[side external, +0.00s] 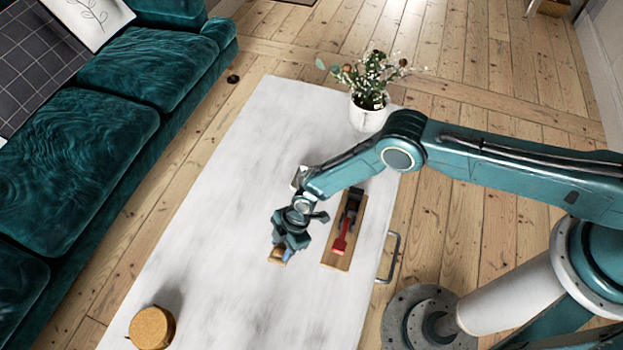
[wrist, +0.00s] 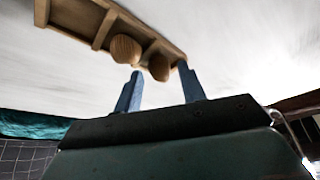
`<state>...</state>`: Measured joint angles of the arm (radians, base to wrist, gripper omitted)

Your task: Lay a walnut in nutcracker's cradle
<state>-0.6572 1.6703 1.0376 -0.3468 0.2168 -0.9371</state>
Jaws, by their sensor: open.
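In the wrist view, a wooden tray (wrist: 88,22) with dividers holds two brown walnuts, one at left (wrist: 125,48) and one at right (wrist: 159,68). My gripper (wrist: 160,68) is open, with its blue fingertips close to the tray and the right walnut showing between them. I cannot tell whether they touch it. In the side view my gripper (side external: 284,258) is low over the white table, and a bit of tan wood (side external: 276,256) shows beneath it. The nutcracker (side external: 346,222), dark with a red handle, lies on a wooden board to the right. Its cradle is too small to make out.
A white pot with a flowering plant (side external: 368,112) stands at the table's far end. A round cork piece (side external: 152,328) is at the near left. A metal handle (side external: 388,258) sticks out at the table's right edge. The left part of the white table (side external: 235,190) is clear.

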